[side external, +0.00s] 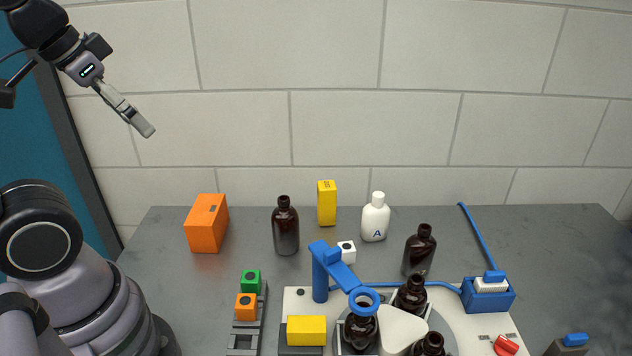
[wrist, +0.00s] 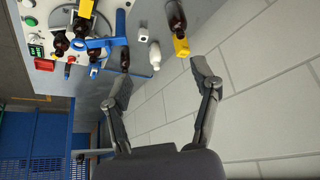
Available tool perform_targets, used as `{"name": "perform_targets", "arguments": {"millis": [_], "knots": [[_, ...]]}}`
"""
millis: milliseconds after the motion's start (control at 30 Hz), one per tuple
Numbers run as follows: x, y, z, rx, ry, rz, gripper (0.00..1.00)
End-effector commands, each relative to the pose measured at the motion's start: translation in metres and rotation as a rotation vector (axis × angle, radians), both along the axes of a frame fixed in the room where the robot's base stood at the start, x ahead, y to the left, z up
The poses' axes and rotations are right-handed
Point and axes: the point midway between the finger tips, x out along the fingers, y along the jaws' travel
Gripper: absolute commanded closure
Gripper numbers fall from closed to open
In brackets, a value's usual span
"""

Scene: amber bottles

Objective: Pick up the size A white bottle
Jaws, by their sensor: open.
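The white bottle (side external: 375,219) stands upright at the back of the grey table, with a blue letter A on its front. It also shows in the wrist view, where the white bottle (wrist: 155,55) is near the top centre. My gripper (side external: 147,131) is high above the table at the upper left in the side view, far from the bottle. In the wrist view my gripper (wrist: 162,88) has its two fingers spread wide, with nothing between them.
A yellow box (side external: 327,204) and an amber bottle (side external: 286,228) stand left of the white bottle. Another amber bottle (side external: 419,250) stands in front right. A blue arm fixture (side external: 335,265) and a round station with several bottles are nearer. An orange box (side external: 206,226) is at left.

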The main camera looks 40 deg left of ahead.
Motion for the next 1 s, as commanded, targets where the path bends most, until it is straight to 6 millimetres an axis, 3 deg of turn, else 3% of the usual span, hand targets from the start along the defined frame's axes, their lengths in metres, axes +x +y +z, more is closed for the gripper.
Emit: {"name": "perform_targets", "arguments": {"millis": [267, 367, 667, 867, 1000], "knots": [[0.001, 0.0, 0.047, 0.0, -0.006, 0.0, 0.38], [0.021, 0.001, 0.051, 0.007, -0.041, 0.002, 0.38], [0.113, 0.003, 0.056, 0.031, -0.262, -0.005, 0.38], [0.201, -0.005, 0.056, 0.033, -0.502, -0.042, 0.38], [0.262, -0.02, 0.054, 0.005, -0.712, -0.096, 0.38]]}}
